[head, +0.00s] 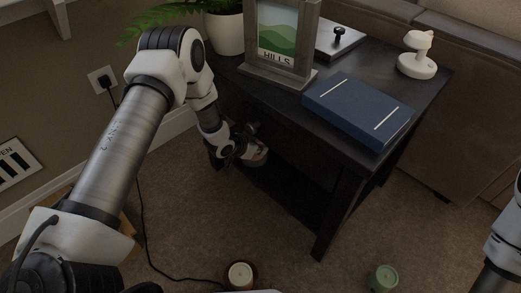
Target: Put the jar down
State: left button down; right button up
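My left gripper (245,145) reaches down beside the dark side table, below its top and over the lower shelf. Its dark fingers are around a small jar (260,158), of which only a pale, brownish part shows past the fingers. The gripper hides most of the jar, and I cannot tell whether its base touches the shelf. Part of my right arm shows at the right edge; its gripper is out of view.
The side table (427,90) carries a framed hills picture (277,35), a blue book (358,105), a grey box (340,42), a white figurine (417,58) and a potted plant (226,32). A lit-looking candle (240,275) and a green candle (383,278) stand on the carpet.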

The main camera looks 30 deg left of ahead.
pick_arm(q)
jog(key=shift+f, duration=0.1)
jog(key=c, duration=1.3)
grip_release()
jog(key=shift+s+a+r+p, duration=0.1)
jog(key=shift+s+r+p, duration=0.1)
jog(key=shift+r+p, duration=0.15)
jog(key=p+v, duration=0.6)
jog(key=v, duration=0.5)
jog(key=s+d+f+n+g+y, duration=0.1)
jog(key=s+d+f+g, duration=0.15)
jog(key=s, duration=0.35)
jog(key=s+d+f+n+g, duration=0.1)
jog(key=s+d+f+g, duration=0.1)
jog(key=s+d+f, duration=0.3)
jog(key=s+n+g+y, duration=0.1)
jog(key=s, duration=0.5)
jog(key=s+n+g, duration=0.1)
jog(key=s+g, duration=0.1)
jog(key=s, duration=0.5)
jog(key=s+g+y, duration=0.1)
jog(key=s, duration=0.5)
jog(key=shift+s+n+y, duration=0.25)
jog(key=shift+n+y, duration=0.05)
jog(key=shift+n, duration=0.1)
